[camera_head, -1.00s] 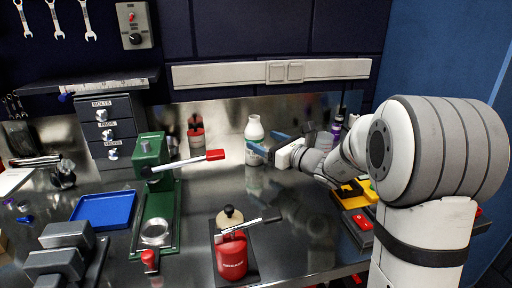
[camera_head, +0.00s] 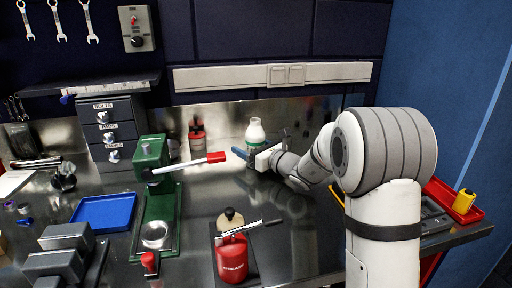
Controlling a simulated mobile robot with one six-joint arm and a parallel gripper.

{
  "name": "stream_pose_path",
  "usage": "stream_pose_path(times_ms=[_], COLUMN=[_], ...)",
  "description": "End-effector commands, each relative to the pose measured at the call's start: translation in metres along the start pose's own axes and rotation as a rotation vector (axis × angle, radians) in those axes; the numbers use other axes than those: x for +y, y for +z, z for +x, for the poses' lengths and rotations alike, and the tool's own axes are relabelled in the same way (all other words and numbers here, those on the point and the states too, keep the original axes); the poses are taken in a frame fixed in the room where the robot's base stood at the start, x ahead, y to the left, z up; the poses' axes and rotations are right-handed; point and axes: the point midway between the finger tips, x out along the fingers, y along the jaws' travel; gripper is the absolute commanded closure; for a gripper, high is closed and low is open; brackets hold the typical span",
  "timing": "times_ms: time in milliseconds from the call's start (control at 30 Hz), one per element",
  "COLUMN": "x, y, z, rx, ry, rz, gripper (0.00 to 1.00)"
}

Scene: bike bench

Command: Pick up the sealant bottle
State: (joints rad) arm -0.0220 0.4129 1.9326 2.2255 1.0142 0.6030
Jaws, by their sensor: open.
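My gripper has blue fingers and sits low in front of the bottle, pointing left. The fingers are open. I cannot tell whether they touch the bottle, and nothing shows held between them.
A green press (camera_head: 150,190) with a red-tipped lever (camera_head: 215,157) stands left of my gripper. A red grease pot (camera_head: 232,258) is in front. A blue tray (camera_head: 103,211) lies left. A red tray (camera_head: 455,205) is at right.

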Motion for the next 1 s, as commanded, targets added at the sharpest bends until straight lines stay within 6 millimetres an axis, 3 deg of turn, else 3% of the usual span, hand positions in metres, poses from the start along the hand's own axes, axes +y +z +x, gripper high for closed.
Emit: stream_pose_path(times_ms=[100,733,1000], x=[-0.0003,-0.0010,-0.0014], y=[0.0001,0.0001,0.0010], z=[-0.0004,-0.0012,-0.0013], rx=[0.000,0.000,-0.001], ry=[-0.001,-0.002,-0.002], rz=[0.000,0.000,-0.001], gripper=[0.25,0.76,0.77])
